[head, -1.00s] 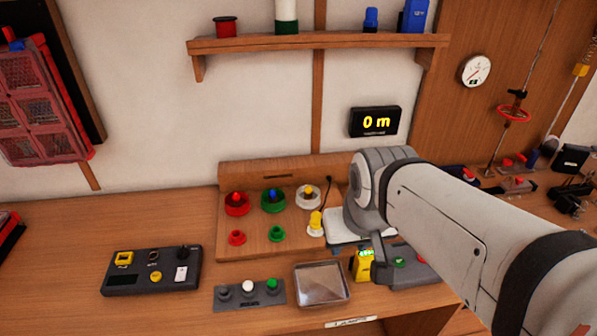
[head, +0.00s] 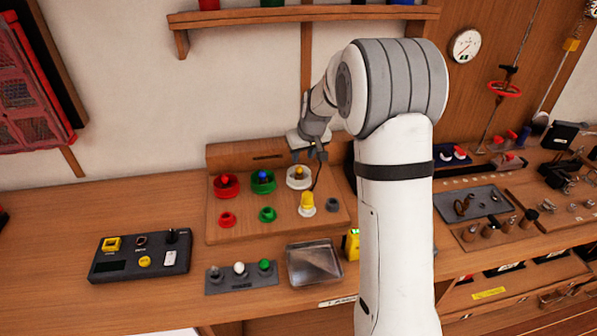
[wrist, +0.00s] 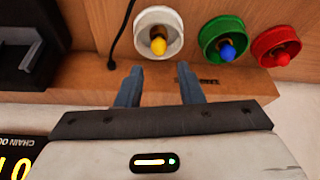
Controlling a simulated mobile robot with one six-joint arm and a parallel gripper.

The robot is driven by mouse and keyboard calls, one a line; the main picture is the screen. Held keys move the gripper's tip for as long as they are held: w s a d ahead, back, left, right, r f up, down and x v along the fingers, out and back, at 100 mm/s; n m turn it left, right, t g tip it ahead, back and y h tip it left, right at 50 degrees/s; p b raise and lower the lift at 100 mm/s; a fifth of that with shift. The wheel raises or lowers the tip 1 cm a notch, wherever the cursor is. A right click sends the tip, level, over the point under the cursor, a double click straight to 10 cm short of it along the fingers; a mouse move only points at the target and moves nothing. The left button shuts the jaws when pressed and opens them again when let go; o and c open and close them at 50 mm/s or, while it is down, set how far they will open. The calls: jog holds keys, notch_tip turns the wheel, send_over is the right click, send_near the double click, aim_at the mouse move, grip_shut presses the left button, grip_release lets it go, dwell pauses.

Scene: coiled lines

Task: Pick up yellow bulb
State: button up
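A small yellow bulb (head: 299,171) sits in a white round holder (head: 299,183) at the upper right of the wooden lamp board (head: 240,232). In the wrist view the yellow bulb (wrist: 158,46) shows inside the white ring (wrist: 145,22). My gripper (wrist: 160,82) is open and empty, its two blue-grey fingers apart. The bulb lies beyond the fingertips, roughly in line with the gap between them. In the head view my gripper (head: 308,153) hangs above and just behind the bulb, at the board's raised back edge. A larger yellow piece (head: 307,201) stands in front of the white holder.
Red (head: 226,186) and green (head: 263,182) holders stand left of the white one, the green one with a blue bulb. A dark cord (head: 318,175) runs beside the white holder. A metal tray (head: 314,265) and a grey three-lamp strip (head: 240,276) lie in front of the board.

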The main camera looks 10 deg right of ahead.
aim_at(299, 167)
jog(key=p+x, duration=0.2)
jog(key=x, duration=0.6)
jog(key=shift+d, duration=0.1)
jog(key=shift+c, duration=0.3)
jog(key=c, duration=0.7)
jog(key=shift+o, duration=0.2)
notch_tip(299, 167, up, 10)
jog(key=b, duration=0.1)
jog(key=shift+b, duration=0.35)
jog(key=shift+d+n+g+y+b, duration=0.1)
jog(key=shift+n+g+y+b, duration=0.35)
jog(key=shift+n+b, duration=1.05)
